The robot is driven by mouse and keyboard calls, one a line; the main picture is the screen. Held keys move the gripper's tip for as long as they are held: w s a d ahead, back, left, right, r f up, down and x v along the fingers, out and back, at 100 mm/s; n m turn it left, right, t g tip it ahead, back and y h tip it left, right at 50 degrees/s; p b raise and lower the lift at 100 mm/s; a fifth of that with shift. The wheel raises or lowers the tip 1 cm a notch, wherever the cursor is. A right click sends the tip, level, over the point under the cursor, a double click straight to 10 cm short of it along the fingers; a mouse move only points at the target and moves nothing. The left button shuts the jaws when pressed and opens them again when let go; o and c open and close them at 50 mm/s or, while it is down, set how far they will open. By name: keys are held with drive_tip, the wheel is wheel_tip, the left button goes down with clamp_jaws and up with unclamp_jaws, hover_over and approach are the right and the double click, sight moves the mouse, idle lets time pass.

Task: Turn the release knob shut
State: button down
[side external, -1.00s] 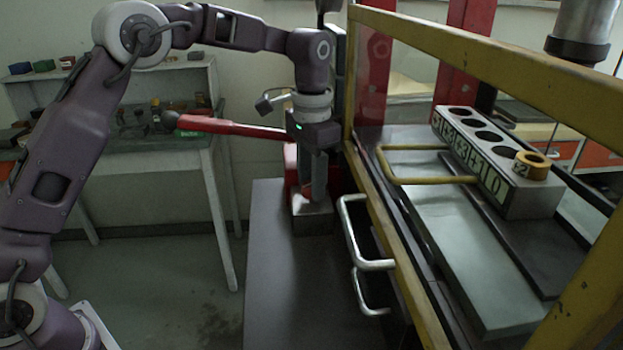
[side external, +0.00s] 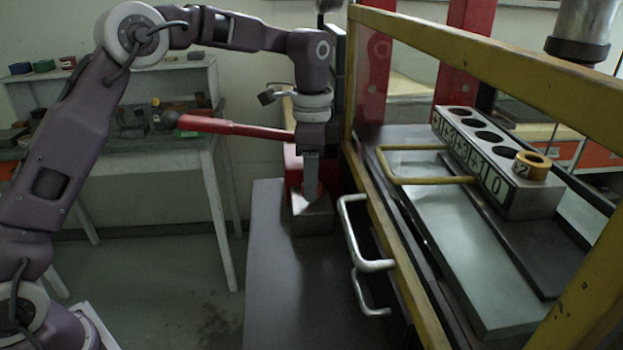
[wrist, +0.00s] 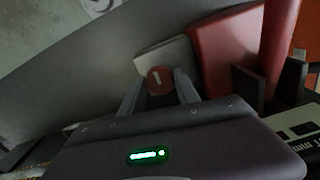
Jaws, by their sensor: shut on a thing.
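The release knob (wrist: 160,79) is a round red cap with a white line across it, seen between my two fingers in the wrist view. The line runs nearly up and down in that picture, slightly tilted. My gripper (wrist: 159,84) is shut on the knob, one finger on each side. In the side view my gripper (side external: 311,196) points straight down at the grey block (side external: 312,220) at the foot of the red pump body (side external: 292,165). There the fingers mostly hide the knob.
A red lever (side external: 235,128) with a dark ball end sticks out left from the pump, close to my wrist. The yellow press frame (side external: 390,215) and silver handles (side external: 365,262) stand just right. A numbered block (side external: 500,175) sits on the press bed. The dark bench front (side external: 285,290) is clear.

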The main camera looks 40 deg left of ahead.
idle(0.4)
drive_tip(key=c, duration=0.9)
unclamp_jaws()
wheel_tip(320, 180, up, 6)
drive_tip(key=shift+r, duration=0.55)
